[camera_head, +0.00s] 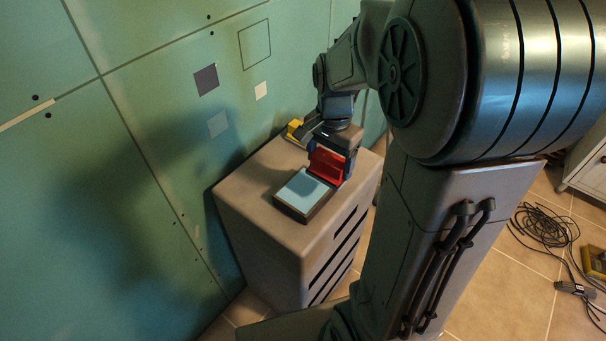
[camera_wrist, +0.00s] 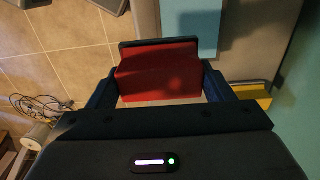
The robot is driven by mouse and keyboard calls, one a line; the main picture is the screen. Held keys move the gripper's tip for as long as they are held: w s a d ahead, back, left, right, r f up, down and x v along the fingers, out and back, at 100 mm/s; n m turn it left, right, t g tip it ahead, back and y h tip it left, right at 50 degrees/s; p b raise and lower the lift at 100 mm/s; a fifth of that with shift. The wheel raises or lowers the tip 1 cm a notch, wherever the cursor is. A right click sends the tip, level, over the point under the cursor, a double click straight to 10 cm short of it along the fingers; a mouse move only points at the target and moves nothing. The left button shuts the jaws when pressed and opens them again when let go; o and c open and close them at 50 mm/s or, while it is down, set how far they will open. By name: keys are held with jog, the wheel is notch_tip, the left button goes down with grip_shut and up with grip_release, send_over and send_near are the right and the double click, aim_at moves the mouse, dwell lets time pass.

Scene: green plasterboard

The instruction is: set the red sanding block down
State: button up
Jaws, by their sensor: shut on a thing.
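The red sanding block (camera_head: 327,164) is between the two fingers of my gripper (camera_head: 331,153), which is shut on it, over the top of the grey cabinet (camera_head: 255,205). In the wrist view the red block (camera_wrist: 160,72) shows a dark edge along its far side, and my gripper's fingers (camera_wrist: 160,90) press on its left and right ends. Whether the block touches the cabinet top or hangs just above it I cannot tell.
A light-blue pad with a dark rim (camera_head: 303,191) lies on the cabinet top beside the block. A yellow object (camera_head: 294,129) sits at the cabinet's back edge. The green wall (camera_head: 130,130) stands close on the left. Black cables (camera_head: 543,224) lie on the tiled floor at right.

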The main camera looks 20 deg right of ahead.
jog(key=w+a+f, duration=0.2)
jog(key=a, duration=0.1)
jog(key=a+f, duration=0.1)
jog(key=shift+w+a+f, duration=0.1)
jog(key=shift+w+a, duration=0.25)
jog(key=shift+w, duration=0.05)
jog(key=shift+f, duration=2.1)
jog(key=o, duration=0.9)
jog(key=shift+r, duration=0.1)
notch_tip(320, 180, up, 12)
jog(key=s+n+t, duration=0.1)
jog(key=s+n, duration=0.2)
jog(key=s, duration=0.1)
jog(key=s+n+t, duration=0.1)
jog(key=s+n, duration=0.3)
jog(key=s, duration=0.1)
jog(key=s+n, duration=0.3)
jog(key=s, duration=0.2)
jog(key=shift+a+r+n+t+p, duration=0.15)
jog(key=shift+r+n+t+p, duration=0.15)
jog(key=shift+t, duration=0.1)
